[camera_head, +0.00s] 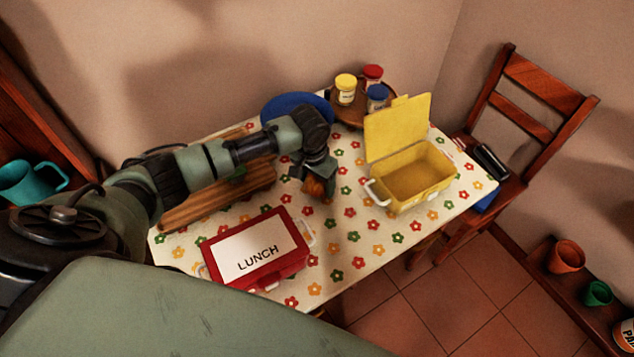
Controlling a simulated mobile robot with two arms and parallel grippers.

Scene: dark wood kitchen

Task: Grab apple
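The apple (314,187) is a small reddish-orange round shape, partly covered by my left gripper. My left arm reaches across the table from the left, and its gripper (322,190) points down right at the apple, near the middle of the table. The fingers are dark and small here, so I cannot tell whether they are closed on the apple or only around it. I cannot tell whether the apple touches the cloth. My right gripper is not in view.
A closed red lunch box (262,250) stands in front, and an open yellow box (415,178) to the right. A wooden board (200,205) lies under my arm. A blue plate (285,105) and a round tray of jars (350,117) are behind. A chair (530,120) stands right.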

